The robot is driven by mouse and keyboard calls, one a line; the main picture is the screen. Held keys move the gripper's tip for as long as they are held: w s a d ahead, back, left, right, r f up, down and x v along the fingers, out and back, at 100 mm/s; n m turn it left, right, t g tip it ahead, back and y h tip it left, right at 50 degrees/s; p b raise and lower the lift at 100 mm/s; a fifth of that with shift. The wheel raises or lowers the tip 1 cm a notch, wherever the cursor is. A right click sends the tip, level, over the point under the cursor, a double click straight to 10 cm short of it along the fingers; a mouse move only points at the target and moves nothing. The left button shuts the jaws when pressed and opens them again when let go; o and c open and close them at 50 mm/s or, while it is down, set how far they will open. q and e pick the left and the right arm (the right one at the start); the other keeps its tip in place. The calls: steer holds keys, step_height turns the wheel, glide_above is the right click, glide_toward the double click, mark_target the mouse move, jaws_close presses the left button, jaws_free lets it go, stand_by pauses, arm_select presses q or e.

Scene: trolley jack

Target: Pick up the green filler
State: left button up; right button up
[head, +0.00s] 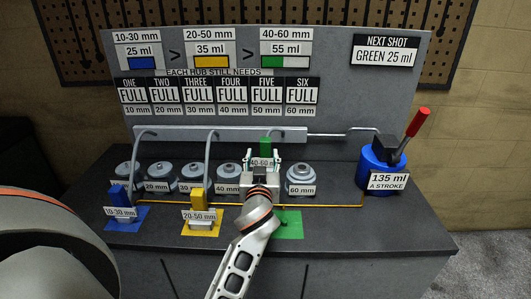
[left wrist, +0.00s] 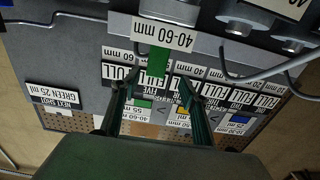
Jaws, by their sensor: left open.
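The green filler (head: 265,146) stands in the row of hubs between the 40 mm and 60 mm hubs, with a white 40-60 mm label on its front. Its lower part is hidden behind my gripper in the head view. My left gripper (head: 263,162) is open in front of it, a finger toward each side of the label. In the left wrist view the green block (left wrist: 160,62) shows beyond and between the open fingertips (left wrist: 155,80). I cannot tell whether a finger touches it. My right gripper is not in view.
The blue filler (head: 121,199) and yellow filler (head: 198,200) stand on matching mats at the left. The green mat (head: 290,228) lies partly under my arm. Hubs, grey hoses and a rail (head: 205,133) crowd the back. A blue pump (head: 378,175) with a red-handled lever stands right.

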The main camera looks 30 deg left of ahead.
mark_target(265, 145)
arm_select(q)
steer(key=shift+r+x, duration=0.25)
steer(key=shift+x, duration=0.85)
steer(key=x, duration=0.5)
steer(key=shift+w+d+f+p, duration=0.1)
steer(key=shift+w+f+p, duration=0.05)
steer(key=shift+w+p, duration=0.25)
jaws_close()
steer(key=shift+r, duration=0.2)
